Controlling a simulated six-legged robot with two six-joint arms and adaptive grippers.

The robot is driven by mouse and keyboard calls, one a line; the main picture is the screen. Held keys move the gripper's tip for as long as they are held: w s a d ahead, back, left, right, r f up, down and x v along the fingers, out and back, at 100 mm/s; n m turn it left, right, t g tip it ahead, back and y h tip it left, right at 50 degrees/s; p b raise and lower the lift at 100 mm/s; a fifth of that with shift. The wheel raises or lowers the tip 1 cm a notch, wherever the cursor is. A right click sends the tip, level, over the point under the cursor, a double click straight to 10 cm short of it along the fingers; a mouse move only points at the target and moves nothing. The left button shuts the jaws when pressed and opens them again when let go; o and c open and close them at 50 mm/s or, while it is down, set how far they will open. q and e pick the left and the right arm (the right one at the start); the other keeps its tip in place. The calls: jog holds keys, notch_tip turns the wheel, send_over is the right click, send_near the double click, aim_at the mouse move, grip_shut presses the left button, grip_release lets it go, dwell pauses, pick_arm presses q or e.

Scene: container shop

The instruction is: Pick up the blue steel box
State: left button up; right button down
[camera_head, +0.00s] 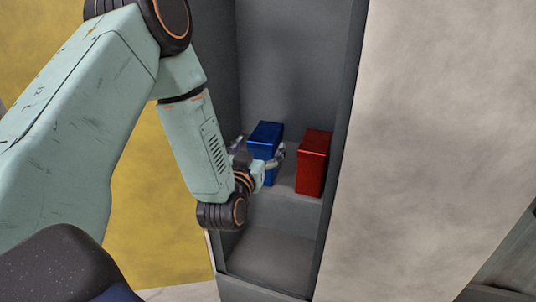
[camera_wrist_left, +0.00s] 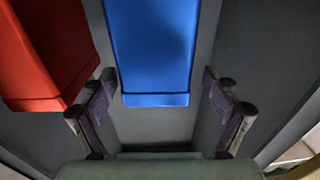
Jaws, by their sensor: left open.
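The blue steel box (camera_head: 266,137) stands upright on a shelf in a grey recess in the head view. My left gripper (camera_head: 259,150) is open in front of it, with one finger toward each side of the box; the gripper hides part of the box's lower front. In the left wrist view the blue box (camera_wrist_left: 152,45) fills the upper middle, and the open fingers (camera_wrist_left: 160,108) are spread wider than the box. I cannot tell whether the fingers touch it. My right gripper is in neither view.
A red box (camera_head: 313,160) stands on the same shelf (camera_head: 288,181), just right of the blue one; it also shows in the left wrist view (camera_wrist_left: 45,50), close to one finger. The recess has grey side walls. A lower compartment (camera_head: 272,258) below the shelf looks empty.

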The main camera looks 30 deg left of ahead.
aim_at(266, 136)
pick_arm(q)
jog(key=x, duration=0.3)
jog(key=shift+w+d+r, duration=0.2)
jog(key=shift+w, duration=0.05)
jog(key=shift+w+a+f, duration=0.15)
jog(key=shift+w+a, duration=0.1)
jog(key=shift+w, duration=0.15)
jog(key=shift+s+d, duration=0.1)
jog(key=shift+d, duration=0.1)
jog(key=c, duration=0.3)
jog(key=shift+a, duration=0.15)
jog(key=c, duration=1.5)
